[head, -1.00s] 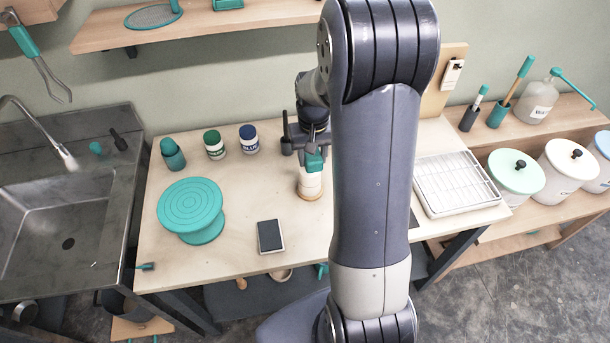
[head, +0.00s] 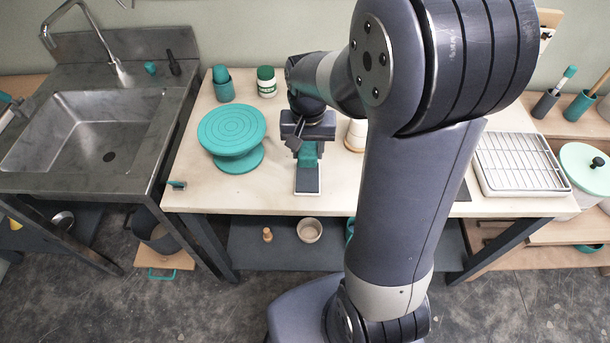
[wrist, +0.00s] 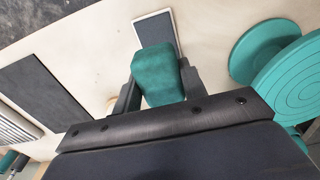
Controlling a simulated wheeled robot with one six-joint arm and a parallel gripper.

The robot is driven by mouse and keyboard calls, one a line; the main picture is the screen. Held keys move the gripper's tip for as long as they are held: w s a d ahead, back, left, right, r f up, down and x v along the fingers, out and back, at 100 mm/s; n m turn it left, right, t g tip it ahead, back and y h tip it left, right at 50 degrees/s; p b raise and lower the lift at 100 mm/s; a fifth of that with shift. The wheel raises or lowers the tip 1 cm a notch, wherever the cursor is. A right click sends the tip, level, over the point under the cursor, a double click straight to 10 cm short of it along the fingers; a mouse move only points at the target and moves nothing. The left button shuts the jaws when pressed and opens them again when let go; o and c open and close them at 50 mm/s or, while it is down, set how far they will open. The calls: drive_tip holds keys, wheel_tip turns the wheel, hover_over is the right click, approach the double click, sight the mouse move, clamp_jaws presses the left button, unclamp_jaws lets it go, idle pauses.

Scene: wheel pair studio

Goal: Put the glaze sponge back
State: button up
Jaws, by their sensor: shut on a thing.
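The teal glaze sponge (head: 308,153) is held between the fingers of my gripper (head: 308,146), which is shut on it. It also shows in the wrist view as a rounded teal block (wrist: 158,75) between both fingers. A small dark tile with a pale rim (head: 307,180) lies on the worktable near its front edge. The sponge covers the tile's far part in the head view. In the wrist view the tile (wrist: 155,28) shows just beyond the sponge. I cannot tell whether the sponge touches it.
A teal banding wheel (head: 232,135) stands left of my gripper. A pale cylinder (head: 356,136) stands to the right, partly behind my arm. A teal cup (head: 222,87) and a green-lidded jar (head: 266,83) stand at the back. A white wire rack (head: 515,165) sits at the right.

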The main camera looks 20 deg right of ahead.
sight(308, 148)
wheel_tip(308, 148, down, 7)
drive_tip(key=shift+f, duration=0.15)
idle(0.4)
drive_tip(key=shift+f+b, duration=0.2)
drive_tip(key=shift+b, duration=0.1)
drive_tip(key=o, duration=1)
drive_tip(key=shift+o, duration=0.2)
wheel_tip(308, 148, up, 12)
drive_tip(key=shift+s+r+p, duration=0.15)
drive_tip(key=shift+r+p, duration=0.1)
drive_tip(key=shift+p, duration=0.3)
